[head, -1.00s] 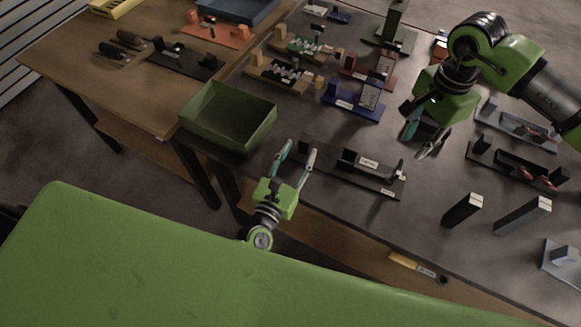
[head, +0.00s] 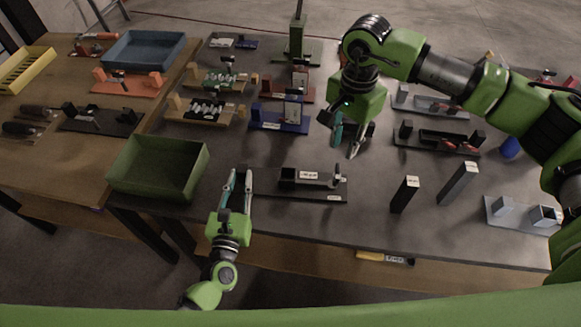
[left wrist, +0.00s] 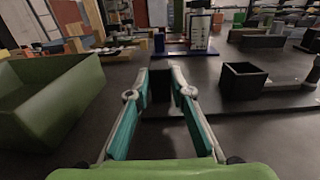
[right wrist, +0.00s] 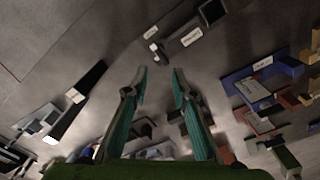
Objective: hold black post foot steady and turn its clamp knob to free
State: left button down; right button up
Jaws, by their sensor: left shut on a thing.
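A long black fixture (head: 310,196) lies on the dark table. A labelled black foot (head: 300,178) with a square socket sits on it, and a small clamp knob (head: 338,174) with pale metal stands at its right end. The socketed foot also shows in the left wrist view (left wrist: 243,82). My left gripper (head: 239,173) is shut on the upright black block (left wrist: 160,86) at the fixture's left end. My right gripper (head: 346,148) is open and empty above the table, behind the knob; the knob (right wrist: 154,46) shows beyond its fingertips in the right wrist view.
A green bin (head: 158,168) stands left of my left gripper. A blue fixture (head: 279,117) and other fixtures lie behind.

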aim_at(338, 170)
notch_tip(338, 170, down, 10)
jog(key=m, duration=2.7)
jog(key=shift+m, duration=0.3)
jog(key=shift+r, duration=0.1)
grip_shut()
